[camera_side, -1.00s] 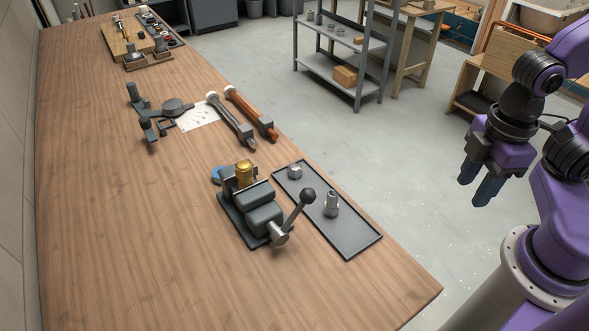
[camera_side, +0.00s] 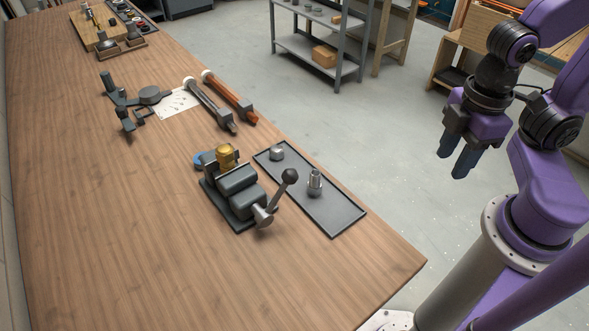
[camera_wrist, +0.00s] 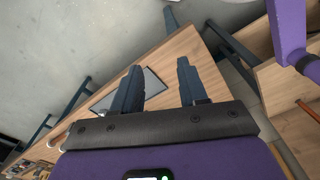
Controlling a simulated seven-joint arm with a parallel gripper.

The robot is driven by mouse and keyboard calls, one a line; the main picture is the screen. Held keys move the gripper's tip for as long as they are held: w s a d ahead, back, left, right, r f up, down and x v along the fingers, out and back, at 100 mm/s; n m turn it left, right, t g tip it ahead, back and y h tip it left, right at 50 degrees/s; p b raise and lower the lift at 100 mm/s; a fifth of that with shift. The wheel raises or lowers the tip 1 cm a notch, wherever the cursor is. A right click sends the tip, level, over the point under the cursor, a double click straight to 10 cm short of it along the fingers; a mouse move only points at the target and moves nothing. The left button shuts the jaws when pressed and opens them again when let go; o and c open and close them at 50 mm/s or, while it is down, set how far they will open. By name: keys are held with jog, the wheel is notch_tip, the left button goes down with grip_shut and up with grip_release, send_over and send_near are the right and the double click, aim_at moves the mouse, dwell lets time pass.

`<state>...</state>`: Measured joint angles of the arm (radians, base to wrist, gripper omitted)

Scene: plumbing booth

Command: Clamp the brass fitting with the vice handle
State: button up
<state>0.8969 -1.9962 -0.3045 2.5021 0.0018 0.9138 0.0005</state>
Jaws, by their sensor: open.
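The brass fitting (camera_side: 227,155) stands upright at the far end of the dark grey vice (camera_side: 239,190) on the wooden bench. I cannot tell how tightly the jaws sit against it. The vice handle (camera_side: 289,177) is a dark lever with a ball knob, tilted up to the right from the silver screw end at the vice's near side. My gripper (camera_side: 453,166) is open and empty, off the bench to the right and well apart from the vice. In the wrist view my gripper's two fingers (camera_wrist: 157,88) are spread with nothing between them; fitting and vice are not clearly visible there.
A dark tray (camera_side: 335,216) with two metal fittings lies right of the vice. Two pipe wrenches (camera_side: 230,97) and a dark tool (camera_side: 130,100) lie farther back. The bench (camera_side: 130,240) is clear at near left. A grey shelf (camera_side: 312,72) stands behind on the floor.

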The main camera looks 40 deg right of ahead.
dwell(0.3)
jog(key=shift+o, duration=1.5)
jog(key=shift+w+a+r, duration=0.1)
jog(key=shift+w+a, duration=0.1)
notch_tip(320, 180, up, 9)
jog(key=n, duration=0.5)
send_over(290, 171)
notch_tip(290, 171, down, 17)
jog(key=shift+c, duration=0.3)
grip_shut()
